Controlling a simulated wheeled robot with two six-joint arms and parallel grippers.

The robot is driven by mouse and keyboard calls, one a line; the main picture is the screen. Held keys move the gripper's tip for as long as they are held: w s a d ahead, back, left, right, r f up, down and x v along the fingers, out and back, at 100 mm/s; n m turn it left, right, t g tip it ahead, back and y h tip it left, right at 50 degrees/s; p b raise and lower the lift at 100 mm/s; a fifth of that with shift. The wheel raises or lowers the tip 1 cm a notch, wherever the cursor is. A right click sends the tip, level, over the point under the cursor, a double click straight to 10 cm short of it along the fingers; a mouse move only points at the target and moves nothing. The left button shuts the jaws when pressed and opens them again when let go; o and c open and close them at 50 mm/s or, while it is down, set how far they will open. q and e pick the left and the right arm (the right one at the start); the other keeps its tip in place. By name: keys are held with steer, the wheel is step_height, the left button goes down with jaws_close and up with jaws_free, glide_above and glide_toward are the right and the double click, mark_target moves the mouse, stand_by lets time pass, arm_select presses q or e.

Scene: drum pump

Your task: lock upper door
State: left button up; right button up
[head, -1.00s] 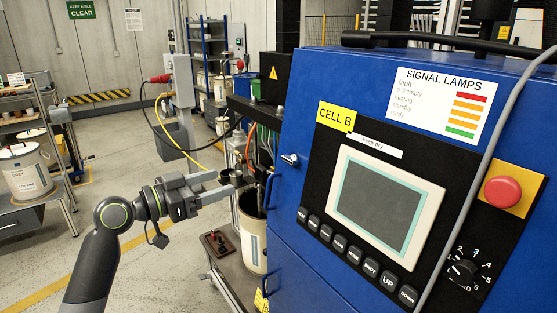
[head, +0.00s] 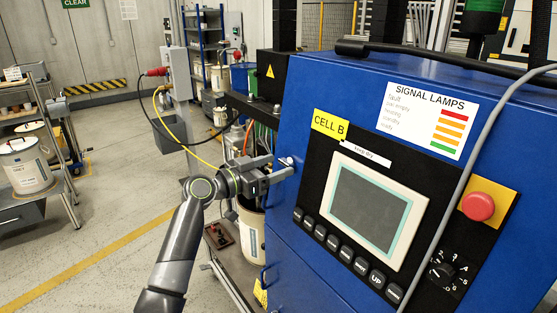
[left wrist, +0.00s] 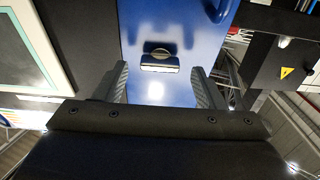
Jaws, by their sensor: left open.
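The upper door (head: 294,125) is the blue front of the cabinet, carrying a black control panel; it appears closed. A small silver latch knob (head: 287,161) sits near its left edge. In the left wrist view the latch (left wrist: 160,62) shows as a silver bar in a round mount on the blue face. My left gripper (head: 281,168) is open at the latch, its fingers pointing at the door. In the left wrist view the left gripper (left wrist: 160,88) has one finger on each side of the latch, with gaps between. Contact cannot be told. My right gripper is not in view.
A touch screen (head: 370,212), a red stop button (head: 478,206) and a rotary dial (head: 441,272) are on the panel. A grey cable (head: 470,150) hangs across the cabinet. A pail (head: 250,230) stands left of it. A blue handle (left wrist: 218,10) is near the latch.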

arm_select(q)
steer(key=shift+w+d, duration=0.4)
steer(key=shift+d, duration=0.15)
steer(key=shift+w+d, duration=0.1)
steer(key=shift+d, duration=0.05)
steer(key=c, duration=1)
